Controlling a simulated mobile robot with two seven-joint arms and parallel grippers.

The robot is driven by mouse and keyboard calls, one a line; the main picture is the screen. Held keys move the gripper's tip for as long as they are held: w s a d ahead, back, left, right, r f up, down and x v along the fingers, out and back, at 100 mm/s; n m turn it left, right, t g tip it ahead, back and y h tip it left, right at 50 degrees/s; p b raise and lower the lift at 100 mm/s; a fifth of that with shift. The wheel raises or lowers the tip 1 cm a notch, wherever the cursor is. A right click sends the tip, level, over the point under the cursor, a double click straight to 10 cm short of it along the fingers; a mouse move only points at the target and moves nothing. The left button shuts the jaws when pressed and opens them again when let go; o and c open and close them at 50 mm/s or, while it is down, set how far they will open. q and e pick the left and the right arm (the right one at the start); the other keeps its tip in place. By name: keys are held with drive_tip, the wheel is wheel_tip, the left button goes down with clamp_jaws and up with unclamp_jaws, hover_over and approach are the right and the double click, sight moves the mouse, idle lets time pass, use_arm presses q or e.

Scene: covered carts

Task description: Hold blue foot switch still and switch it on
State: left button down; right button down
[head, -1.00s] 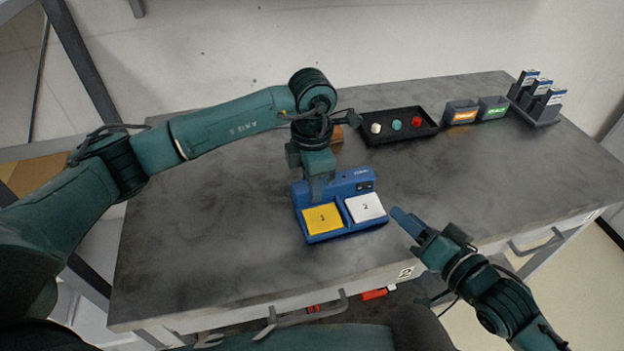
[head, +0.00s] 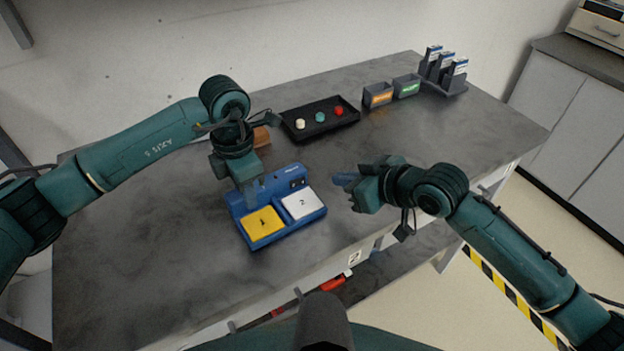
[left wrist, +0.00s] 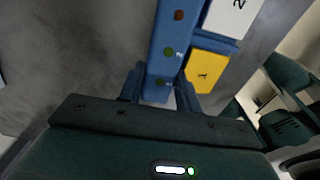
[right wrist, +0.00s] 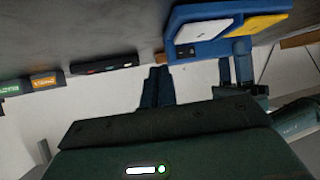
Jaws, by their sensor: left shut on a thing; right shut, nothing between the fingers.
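The blue foot switch (head: 276,229) lies on the grey table with a yellow pedal marked 1 (head: 262,223) and a white pedal marked 2 (head: 303,203). A rocker switch (head: 298,182) sits on its raised back bar, at the right end. My left gripper (head: 251,195) is shut on the left end of that bar; the left wrist view shows the bar (left wrist: 165,50) between its fingers. My right gripper (head: 343,180) is shut and empty, to the right of the foot switch and apart from it. In the right wrist view the foot switch (right wrist: 205,47) is beyond the closed fingers.
A black tray (head: 345,121) with white, green and red knobs stands behind. Two labelled grey bins (head: 378,95) and a rack of boxes (head: 445,75) stand at the back right. A brown block (head: 262,136) sits behind my left gripper. The table's right part is clear.

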sight(304, 184)
wheel_tip(304, 184, up, 6)
drive_tip(key=s+n+g+h, duration=0.1)
drive_tip(key=n+g, duration=0.4)
drive_tip(key=n, duration=0.7)
drive_tip(key=shift+s+a+n+h, duration=0.15)
drive_tip(key=shift+n+h, duration=0.15)
drive_tip(key=x, duration=1)
drive_tip(key=shift+w+a, duration=0.1)
drive_tip(key=shift+w, duration=0.4)
use_arm(q)
drive_tip(key=shift+d, duration=0.1)
use_arm(e)
drive_tip(key=shift+w, duration=0.15)
